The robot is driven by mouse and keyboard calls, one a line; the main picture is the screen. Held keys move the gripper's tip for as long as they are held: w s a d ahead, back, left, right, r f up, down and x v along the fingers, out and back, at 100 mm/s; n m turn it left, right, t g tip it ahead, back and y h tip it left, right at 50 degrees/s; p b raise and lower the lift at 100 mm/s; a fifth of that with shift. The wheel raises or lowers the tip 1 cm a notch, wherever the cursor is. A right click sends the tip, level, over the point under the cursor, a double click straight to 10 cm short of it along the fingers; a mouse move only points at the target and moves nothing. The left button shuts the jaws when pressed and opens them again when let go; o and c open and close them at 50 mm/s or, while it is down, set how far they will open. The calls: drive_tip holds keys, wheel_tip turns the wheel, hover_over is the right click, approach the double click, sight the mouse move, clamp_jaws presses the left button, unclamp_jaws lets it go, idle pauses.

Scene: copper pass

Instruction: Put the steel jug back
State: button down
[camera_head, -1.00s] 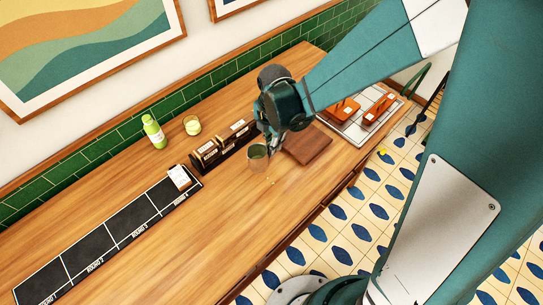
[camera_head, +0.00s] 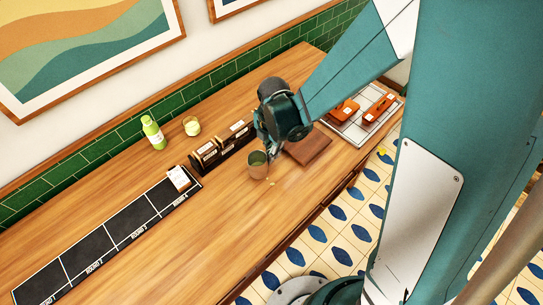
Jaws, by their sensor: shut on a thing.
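The steel jug (camera_head: 258,170) is a small grey-brown open vessel, upright, with a dark greenish inside. It is at the middle of the wooden counter. My gripper (camera_head: 266,152) reaches down beside its right edge and is shut on it. The fingertips are small and partly hidden by the gripper body. I cannot tell whether the jug's base touches the counter.
A brown wooden board (camera_head: 309,149) lies right of the jug. A dark rack (camera_head: 222,150) with labelled boxes stands behind it. A green bottle (camera_head: 154,134) stands at the back. The front counter is clear.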

drive_tip(key=shift+f, duration=0.85)
drive_tip(key=shift+f, duration=0.2)
drive_tip(key=c, duration=2.6)
unclamp_jaws()
drive_tip(key=shift+r, duration=0.25)
drive_tip(key=shift+d+r+p, duration=0.1)
drive_tip(key=shift+r+p, duration=0.25)
drive_tip(key=shift+r, duration=5.6)
